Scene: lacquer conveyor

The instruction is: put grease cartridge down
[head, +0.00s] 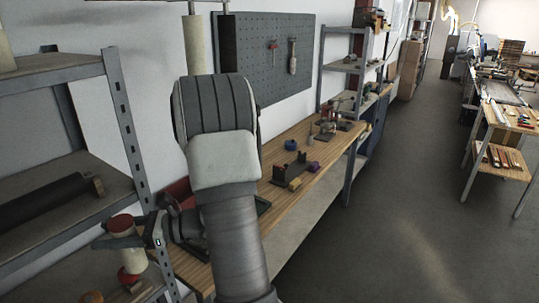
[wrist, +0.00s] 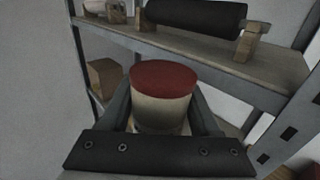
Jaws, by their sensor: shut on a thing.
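The grease cartridge (head: 132,257) is a cream cylinder with red ends, at the lower left of the head view. It also fills the middle of the wrist view (wrist: 163,113), red end up. My gripper (head: 122,241) is shut on it, with dark fingers on both sides of its body. The cartridge stands roughly upright, in front of the metal shelf unit (head: 125,130). A lower board with small things is partly seen below it; I cannot tell whether the cartridge touches anything there.
A black roller (head: 45,205) lies on wooden supports on a shelf at left. A wooden workbench (head: 325,180) with a dark fixture (head: 290,170) and small coloured parts runs along the wall under a pegboard (head: 275,60). The floor (head: 420,220) at right is clear.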

